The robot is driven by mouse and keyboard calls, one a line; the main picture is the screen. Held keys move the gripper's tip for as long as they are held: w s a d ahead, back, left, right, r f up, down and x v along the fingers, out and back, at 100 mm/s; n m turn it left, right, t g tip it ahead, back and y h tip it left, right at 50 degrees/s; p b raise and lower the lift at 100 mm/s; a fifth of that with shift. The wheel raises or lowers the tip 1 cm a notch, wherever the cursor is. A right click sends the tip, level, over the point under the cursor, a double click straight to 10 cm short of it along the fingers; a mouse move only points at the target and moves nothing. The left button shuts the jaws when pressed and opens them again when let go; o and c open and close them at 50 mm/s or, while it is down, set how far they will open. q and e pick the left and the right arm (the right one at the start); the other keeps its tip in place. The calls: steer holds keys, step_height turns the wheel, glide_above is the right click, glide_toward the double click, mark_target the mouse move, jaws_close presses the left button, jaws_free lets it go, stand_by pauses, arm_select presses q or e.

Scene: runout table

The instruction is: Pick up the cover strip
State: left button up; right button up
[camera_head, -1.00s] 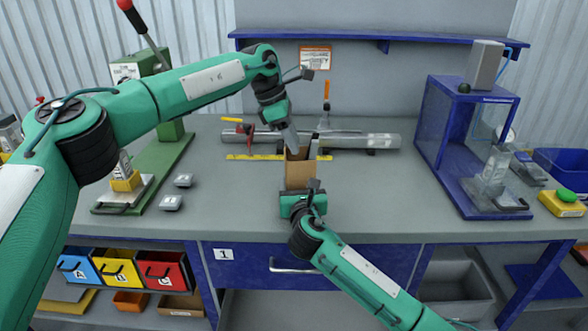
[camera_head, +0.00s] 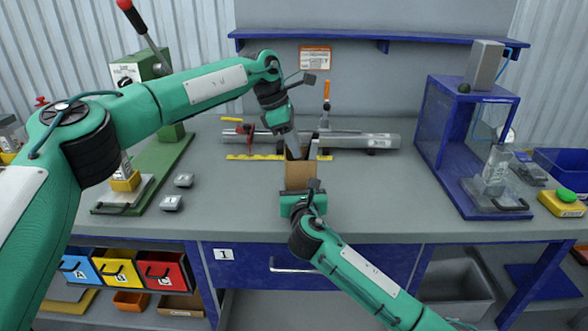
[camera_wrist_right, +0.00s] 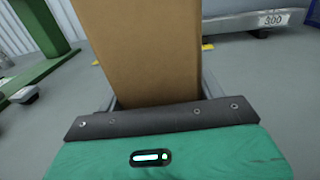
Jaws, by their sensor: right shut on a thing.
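I cannot clearly pick out the cover strip. My left gripper (camera_head: 296,152) points down at the open top of a brown box (camera_head: 299,177) in the head view. Its fingertips are small and partly hidden by the box, so I cannot tell if they hold anything. My right gripper (camera_head: 300,194) is shut on the lower part of the box, from the front. In the right wrist view the brown box (camera_wrist_right: 138,50) stands up between the fingers, and its far side is hidden.
A long metal bar (camera_head: 365,140) lies behind the box, with a yellow strip (camera_head: 255,157) in front of it. A green lever press (camera_head: 150,165) stands left and a blue frame (camera_head: 432,130) right. Small metal blocks (camera_head: 171,202) lie near the press. The table between box and blue frame is clear.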

arm_select(q)
steer(key=v, duration=1.1)
steer(key=shift+w+a, duration=0.25)
steer(key=shift+w, duration=0.05)
steer(key=shift+r, duration=0.25)
steer(key=shift+c, duration=2.2)
steer(key=shift+n, duration=0.3)
steer(key=x, duration=0.6)
steer(key=shift+w+f, duration=0.1)
steer(key=shift+f, duration=0.15)
steer(key=x, duration=1.2)
steer(key=shift+d+r, duration=0.1)
steer(key=shift+d, duration=0.1)
steer(key=shift+c, duration=0.5)
